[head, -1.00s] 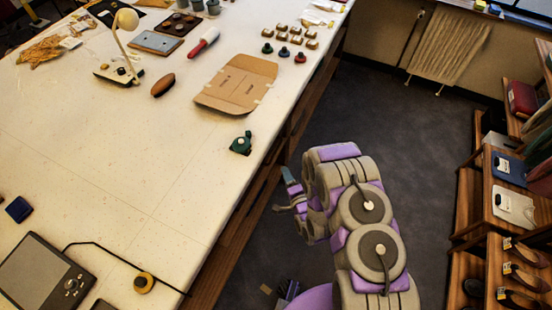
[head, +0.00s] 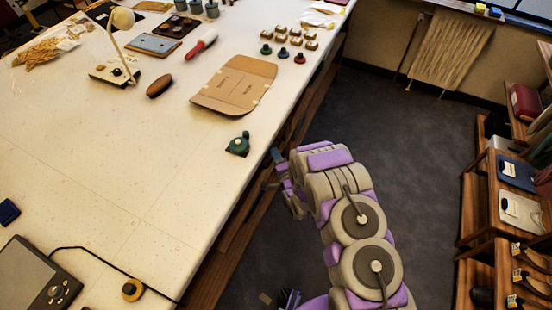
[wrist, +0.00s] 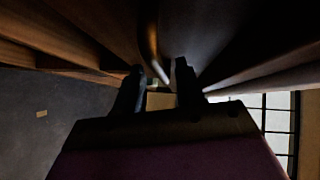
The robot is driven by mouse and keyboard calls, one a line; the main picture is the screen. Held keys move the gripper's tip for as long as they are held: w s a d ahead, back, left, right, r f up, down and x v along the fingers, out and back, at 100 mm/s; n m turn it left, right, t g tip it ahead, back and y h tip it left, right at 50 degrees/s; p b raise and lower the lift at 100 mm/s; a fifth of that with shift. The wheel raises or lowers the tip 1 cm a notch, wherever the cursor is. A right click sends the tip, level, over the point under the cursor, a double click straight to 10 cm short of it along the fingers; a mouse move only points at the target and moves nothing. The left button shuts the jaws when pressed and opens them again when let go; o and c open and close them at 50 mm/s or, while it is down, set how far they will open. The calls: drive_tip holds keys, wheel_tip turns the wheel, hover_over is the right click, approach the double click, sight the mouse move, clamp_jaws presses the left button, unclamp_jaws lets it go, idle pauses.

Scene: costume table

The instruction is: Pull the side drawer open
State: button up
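My gripper (head: 277,165) is at the table's right side, just below the edge of the top. In the wrist view its two dark fingers (wrist: 161,80) stand apart. A thin curved bar (wrist: 153,50), which looks like the drawer handle, runs down between the fingers, with gaps showing on both sides. A dark panel (wrist: 215,35) beside the bar looks like the drawer front, but the light is too poor to be sure. The head view does not show the drawer, as the tabletop (head: 120,170) hides it.
A green tape dispenser (head: 239,144) and a cardboard piece (head: 235,84) lie near the table's right edge. Wooden shelves (head: 470,215) with shoes and folded cloth stand at the right. The dark floor (head: 400,140) between table and shelves is clear.

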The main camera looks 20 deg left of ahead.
drive_tip(key=shift+a, duration=0.1)
drive_tip(key=shift+a, duration=0.1)
drive_tip(key=shift+c, duration=1.3)
clamp_jaws()
